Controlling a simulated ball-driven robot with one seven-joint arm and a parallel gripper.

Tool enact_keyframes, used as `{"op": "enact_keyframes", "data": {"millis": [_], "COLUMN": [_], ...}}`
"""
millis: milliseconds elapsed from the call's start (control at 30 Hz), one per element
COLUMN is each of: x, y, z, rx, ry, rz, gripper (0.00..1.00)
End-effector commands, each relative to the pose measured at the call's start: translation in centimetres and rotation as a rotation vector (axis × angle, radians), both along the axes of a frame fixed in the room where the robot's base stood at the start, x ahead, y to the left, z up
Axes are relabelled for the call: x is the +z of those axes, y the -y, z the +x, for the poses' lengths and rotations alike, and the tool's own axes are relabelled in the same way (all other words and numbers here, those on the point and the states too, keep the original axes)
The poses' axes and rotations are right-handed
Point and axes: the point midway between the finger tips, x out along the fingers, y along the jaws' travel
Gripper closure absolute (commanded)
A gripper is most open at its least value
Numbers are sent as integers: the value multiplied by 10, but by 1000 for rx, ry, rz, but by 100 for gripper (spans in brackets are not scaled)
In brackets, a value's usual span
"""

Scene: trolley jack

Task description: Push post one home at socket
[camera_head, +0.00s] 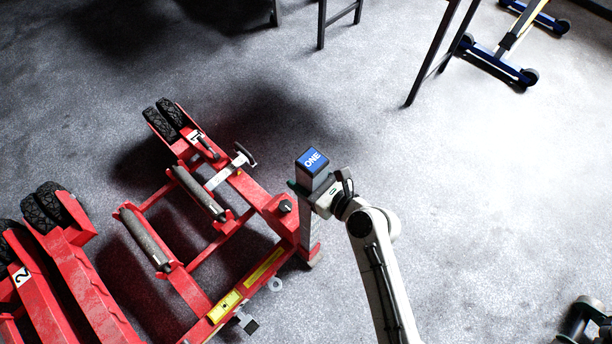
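Post one (306,228) is a grey upright bar with a blue top marked ONE (312,161). It stands upright at the right corner of the red trolley jack marked 1 (262,272). The socket is at that corner, around the post's lower part; its opening is hidden, so I cannot tell how deep the post sits. My gripper (312,188) comes from the right and is around the post just below the blue top. Its fingers appear shut on the post, though the far finger is partly hidden.
A second red jack marked 2 (85,285) lies at the lower left. Dark table legs (430,55) and a blue wheeled stand (500,60) are at the back. The floor on the right is mostly clear.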

Motion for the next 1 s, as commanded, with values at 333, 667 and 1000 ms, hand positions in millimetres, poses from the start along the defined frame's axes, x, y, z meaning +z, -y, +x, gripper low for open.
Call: {"op": "enact_keyframes", "data": {"millis": [333, 667, 1000], "x": [3, -3, -8], "y": [-1, -1, -1], "z": [4, 4, 4], "rx": [-3, -4, -4], "ry": [14, 13, 13], "rz": [8, 9, 9], "gripper": [100, 100, 100]}}
